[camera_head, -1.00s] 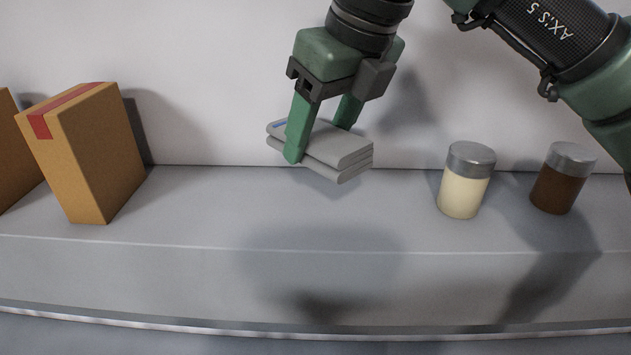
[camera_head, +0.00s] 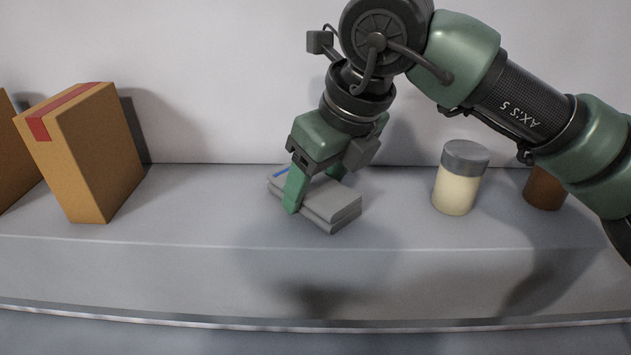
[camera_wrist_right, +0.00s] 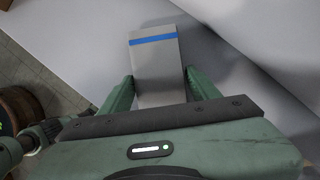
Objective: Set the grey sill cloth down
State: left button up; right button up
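The grey sill cloth (camera_head: 330,199) is a folded stack with a blue stripe near one end. It is low over the grey sill (camera_head: 200,215), left of the jars; whether its underside touches the sill is hard to tell. My right gripper (camera_head: 316,186) points down with a finger on each side of the cloth, shut on it. In the right wrist view, the cloth (camera_wrist_right: 155,62) lies between the two green fingers, its blue stripe at the far end.
A cream jar with a grey lid (camera_head: 459,180) stands right of the cloth. A brown jar (camera_head: 545,188) is partly behind my right arm. A brown box with red tape (camera_head: 85,155) stands at left, with another box (camera_head: 12,160) at the edge. Sill between box and cloth is clear.

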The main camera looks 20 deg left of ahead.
jog(key=shift+o, duration=1.1)
jog(key=shift+w, duration=0.1)
jog(key=shift+r, duration=0.15)
jog(key=shift+d+r, duration=0.15)
jog(key=shift+r, duration=0.1)
jog(key=b+v, duration=0.2)
jog(key=v, duration=0.8)
jog(key=shift+s+d+r, duration=0.2)
jog(key=shift+r, duration=0.45)
